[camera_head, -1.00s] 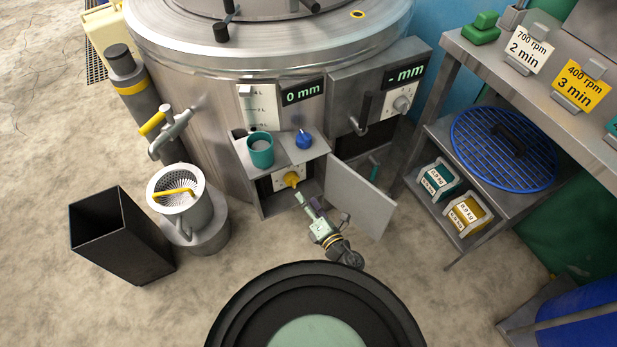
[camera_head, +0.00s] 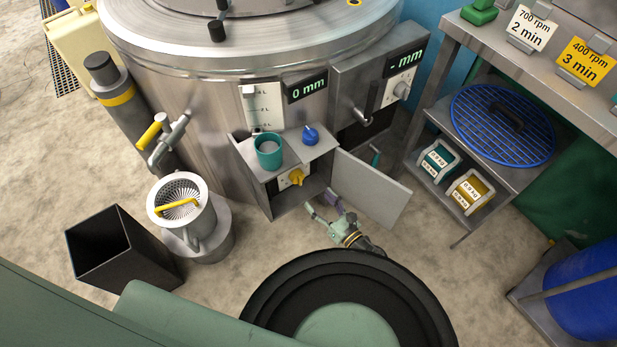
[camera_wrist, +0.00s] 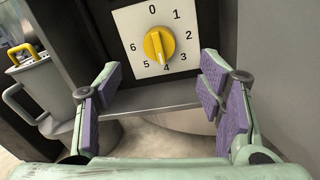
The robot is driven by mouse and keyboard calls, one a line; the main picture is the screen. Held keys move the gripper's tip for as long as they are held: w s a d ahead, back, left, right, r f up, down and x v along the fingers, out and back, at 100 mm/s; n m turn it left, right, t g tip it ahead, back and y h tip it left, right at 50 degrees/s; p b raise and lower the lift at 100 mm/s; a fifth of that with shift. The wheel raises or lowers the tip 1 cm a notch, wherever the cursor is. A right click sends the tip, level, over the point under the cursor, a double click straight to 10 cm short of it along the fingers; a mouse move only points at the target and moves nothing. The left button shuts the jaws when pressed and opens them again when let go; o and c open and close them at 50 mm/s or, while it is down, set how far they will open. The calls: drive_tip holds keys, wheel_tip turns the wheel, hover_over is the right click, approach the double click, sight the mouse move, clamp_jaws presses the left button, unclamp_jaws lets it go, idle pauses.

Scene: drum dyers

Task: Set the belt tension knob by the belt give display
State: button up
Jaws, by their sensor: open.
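The yellow knob (camera_head: 297,177) sits on a white dial plate inside the open compartment low on the steel drum. In the wrist view the yellow knob (camera_wrist: 159,46) has numbers 0 to 6 around it, and its narrow end points down, close to 4. One display (camera_head: 306,87) above reads "0 mm"; another display (camera_head: 407,64) on the right-hand box reads "- mm". I cannot tell from labels which one shows belt give. My gripper (camera_head: 321,202) is open and empty in front of the compartment, apart from the knob; its fingers (camera_wrist: 160,78) stand wide either side below the dial.
The compartment door (camera_head: 372,190) hangs open to the right of my gripper. A teal cup (camera_head: 268,152) and blue knob (camera_head: 310,135) are on the shelf above. A black bin (camera_head: 118,250) stands left.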

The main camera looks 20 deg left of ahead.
sight(301, 180)
drive_tip(key=b+x, duration=0.1)
drive_tip(key=x, duration=0.9)
drive_tip(key=shift+w+a+b, duration=0.25)
drive_tip(key=shift+a+b, duration=0.05)
drive_tip(key=shift+b, duration=0.1)
drive_tip(key=c, duration=1.1)
drive_tip(key=shift+f, duration=0.1)
drive_tip(key=shift+c, duration=0.2)
drive_tip(key=m+b, duration=0.1)
drive_tip(key=m, duration=0.3)
drive_tip(key=shift+f, duration=0.1)
drive_tip(key=shift+d+m, duration=0.1)
drive_tip(key=shift+m, duration=2.3)
